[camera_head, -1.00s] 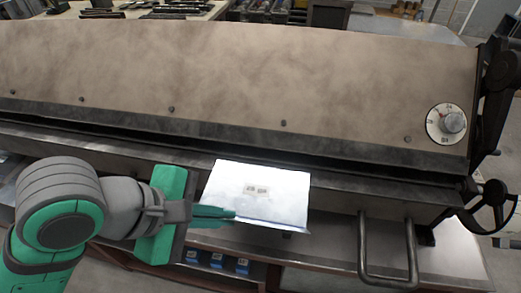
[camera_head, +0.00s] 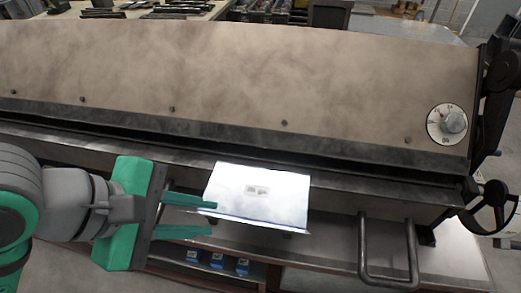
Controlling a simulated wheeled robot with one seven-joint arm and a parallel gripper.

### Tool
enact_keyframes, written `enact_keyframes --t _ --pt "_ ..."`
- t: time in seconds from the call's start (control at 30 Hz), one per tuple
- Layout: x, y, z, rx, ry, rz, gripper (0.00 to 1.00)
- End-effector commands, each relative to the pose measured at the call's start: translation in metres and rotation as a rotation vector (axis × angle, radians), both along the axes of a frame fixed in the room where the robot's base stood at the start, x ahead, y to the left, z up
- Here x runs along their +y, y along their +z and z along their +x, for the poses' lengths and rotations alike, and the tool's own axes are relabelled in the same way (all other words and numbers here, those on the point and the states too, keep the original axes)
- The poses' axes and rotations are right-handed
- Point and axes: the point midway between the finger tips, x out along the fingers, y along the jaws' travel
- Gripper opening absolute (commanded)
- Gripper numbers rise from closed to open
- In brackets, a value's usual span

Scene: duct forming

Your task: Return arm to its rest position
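My gripper (camera_head: 212,218) is at the lower left, with its two green fingers apart and pointing right. Nothing shows between the fingers. A white, shiny sheet (camera_head: 258,196) with two small dark marks lies at the front edge of the bending machine (camera_head: 240,80), partly in its slot. The upper finger's tip is close to the sheet's left corner; I cannot tell whether it touches. My arm reaches in from the left edge of the view.
A bent metal handle (camera_head: 388,255) sticks out at the machine's front right. A dial (camera_head: 447,123) and dark handwheels (camera_head: 490,207) are at the right end. Small blue boxes (camera_head: 217,261) sit on a low shelf below.

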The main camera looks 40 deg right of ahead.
Motion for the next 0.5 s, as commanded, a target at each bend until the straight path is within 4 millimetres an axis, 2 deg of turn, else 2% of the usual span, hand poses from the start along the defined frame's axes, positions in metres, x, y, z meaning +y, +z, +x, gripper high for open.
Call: enact_keyframes --t 0.2,0.5 --pt "0.022 0.028 0.001 0.000 0.002 0.000 0.24" --pt "0.031 0.039 0.001 0.000 0.000 0.000 0.24"
